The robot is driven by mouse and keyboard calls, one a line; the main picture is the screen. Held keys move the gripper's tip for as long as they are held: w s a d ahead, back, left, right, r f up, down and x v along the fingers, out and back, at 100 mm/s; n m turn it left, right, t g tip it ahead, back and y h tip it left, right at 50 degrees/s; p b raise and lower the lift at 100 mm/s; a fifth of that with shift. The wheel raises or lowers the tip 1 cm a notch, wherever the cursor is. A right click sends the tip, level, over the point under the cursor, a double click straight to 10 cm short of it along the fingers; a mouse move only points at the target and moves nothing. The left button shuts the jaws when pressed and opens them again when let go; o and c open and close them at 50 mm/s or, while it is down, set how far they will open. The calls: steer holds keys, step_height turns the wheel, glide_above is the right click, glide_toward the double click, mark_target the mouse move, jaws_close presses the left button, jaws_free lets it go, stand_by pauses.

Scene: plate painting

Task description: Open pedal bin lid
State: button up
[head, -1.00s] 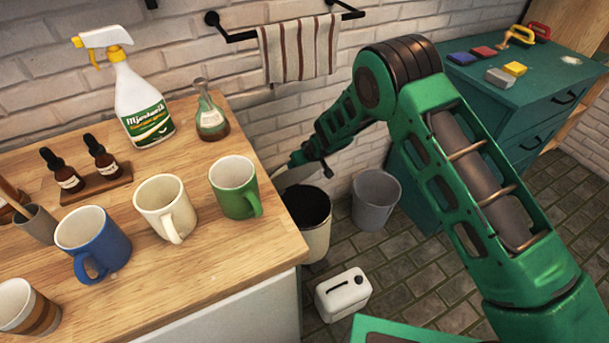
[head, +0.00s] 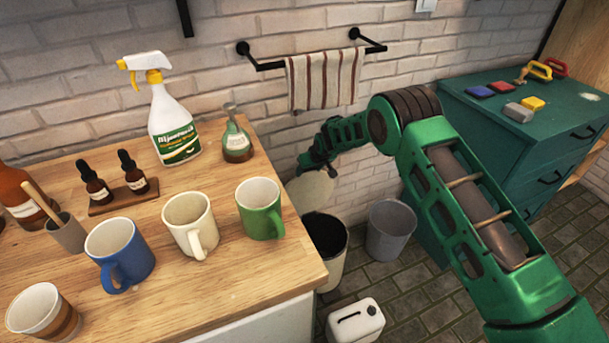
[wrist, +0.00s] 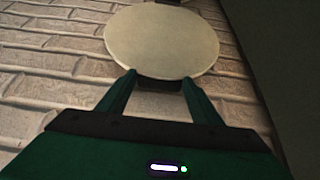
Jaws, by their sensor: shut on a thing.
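The pedal bin (head: 333,264) stands on the floor just right of the wooden counter, pale outside with a dark inside. Its round cream lid (head: 312,188) is raised, tilted up at the back over the open mouth. My gripper (head: 304,168) is at the lid's upper edge, near the wall. In the wrist view the lid (wrist: 162,40) lies beyond the fingertips, and my gripper (wrist: 159,80) is shut on a dark part at its edge. The bin's pedal is not visible.
The counter (head: 225,290) holds mugs and a spray bottle (head: 173,120). A striped towel (head: 324,80) hangs behind. A teal cabinet (head: 500,118) is at the right.

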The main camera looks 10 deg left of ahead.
steer(key=shift+f, duration=0.4)
steer(key=o, duration=1.6)
steer(key=shift+c, duration=0.2)
steer(key=shift+r, duration=0.1)
steer(key=shift+w+a+r, duration=0.1)
steer(key=shift+r, duration=0.2)
steer(key=v, duration=1)
